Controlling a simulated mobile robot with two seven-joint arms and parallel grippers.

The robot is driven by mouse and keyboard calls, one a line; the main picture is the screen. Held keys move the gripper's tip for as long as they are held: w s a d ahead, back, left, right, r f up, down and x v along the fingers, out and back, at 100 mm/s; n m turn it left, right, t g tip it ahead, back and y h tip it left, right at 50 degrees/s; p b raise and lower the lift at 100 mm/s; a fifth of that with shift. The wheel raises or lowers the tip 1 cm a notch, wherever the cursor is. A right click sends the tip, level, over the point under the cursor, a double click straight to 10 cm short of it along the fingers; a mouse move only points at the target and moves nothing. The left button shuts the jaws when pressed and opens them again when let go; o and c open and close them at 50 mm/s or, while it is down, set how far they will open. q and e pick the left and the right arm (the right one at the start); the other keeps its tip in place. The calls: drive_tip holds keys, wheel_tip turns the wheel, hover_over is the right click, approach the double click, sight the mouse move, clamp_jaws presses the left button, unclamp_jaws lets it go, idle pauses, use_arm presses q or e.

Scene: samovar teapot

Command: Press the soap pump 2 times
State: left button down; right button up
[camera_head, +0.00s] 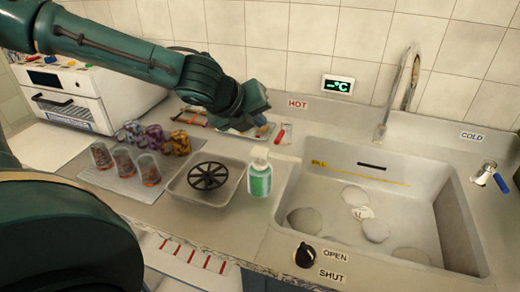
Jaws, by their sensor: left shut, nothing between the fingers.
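The soap pump (260,179) is a small bottle with a green label and a pale pump head. It stands upright on the counter between a shallow tray and the sink. My left gripper (262,130) hangs above and behind the bottle, near the back of the counter. It is shut and empty, and it looks apart from the pump head. The fingertips are small and dark against the items behind, so the exact gap is hard to judge. My right gripper is not in view.
Left of the bottle is a tray (180,192) with a black spoked wheel (208,176). Several glasses (123,162) and patterned cups (155,137) stand farther left. The sink (300,190) with stones and a tall faucet (399,90) is at right. A black knob (305,255) is in front.

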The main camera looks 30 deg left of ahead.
sight(256, 152)
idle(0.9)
